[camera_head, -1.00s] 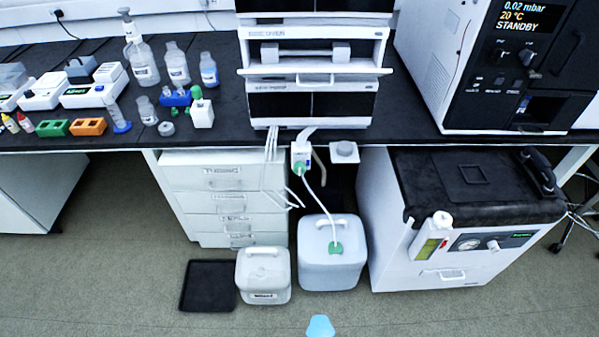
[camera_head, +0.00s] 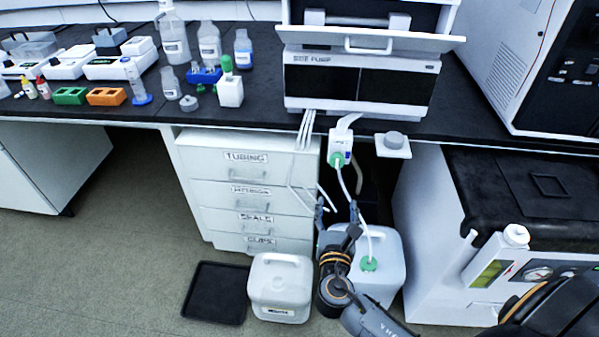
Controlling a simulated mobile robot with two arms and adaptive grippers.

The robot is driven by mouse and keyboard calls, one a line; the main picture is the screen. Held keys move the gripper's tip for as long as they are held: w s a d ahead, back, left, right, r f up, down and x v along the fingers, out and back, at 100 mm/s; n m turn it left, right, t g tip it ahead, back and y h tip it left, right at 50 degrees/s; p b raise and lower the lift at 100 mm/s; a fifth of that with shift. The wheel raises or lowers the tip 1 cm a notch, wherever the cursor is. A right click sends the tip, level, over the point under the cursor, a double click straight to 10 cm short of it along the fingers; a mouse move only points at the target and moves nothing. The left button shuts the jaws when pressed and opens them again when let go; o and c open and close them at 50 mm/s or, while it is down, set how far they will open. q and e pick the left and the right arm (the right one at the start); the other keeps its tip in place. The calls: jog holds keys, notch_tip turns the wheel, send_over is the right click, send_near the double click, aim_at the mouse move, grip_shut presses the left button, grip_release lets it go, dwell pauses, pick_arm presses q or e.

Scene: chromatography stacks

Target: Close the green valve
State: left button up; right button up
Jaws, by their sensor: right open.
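The green valve (camera_head: 337,160) is a small green part at the bottom of a white fitting (camera_head: 345,141) that hangs at the bench's front edge. A white tube (camera_head: 347,190) runs down from it to a green cap (camera_head: 369,264) on a white jug (camera_head: 391,266). Whether the valve is open or closed is too small to tell. My right gripper (camera_head: 338,214) points up below the valve, fingers apart and empty, and appears not to touch it. It covers part of the jug. My left gripper is not in view.
A drawer unit (camera_head: 236,190) stands left of the gripper. A smaller white jug (camera_head: 280,288) and a black tray (camera_head: 216,292) are on the floor. Thin white tubes (camera_head: 304,130) hang beside the valve. A white cabinet (camera_head: 440,275) with a black top stands at right.

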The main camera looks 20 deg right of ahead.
aim_at(337, 162)
jog(key=x, duration=0.4)
jog(key=r+x, duration=0.1)
jog(key=x, duration=0.3)
jog(key=r+b+x, duration=0.1)
jog(key=x, duration=0.3)
jog(key=shift+w+r, duration=0.1)
jog(key=shift+w, duration=0.3)
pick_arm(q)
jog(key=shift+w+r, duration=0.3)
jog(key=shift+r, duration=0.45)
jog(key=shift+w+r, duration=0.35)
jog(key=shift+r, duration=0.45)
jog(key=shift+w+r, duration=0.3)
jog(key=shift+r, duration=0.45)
pick_arm(e)
jog(key=shift+w+d, duration=0.3)
jog(key=shift+w, duration=0.2)
jog(key=c, duration=1.2)
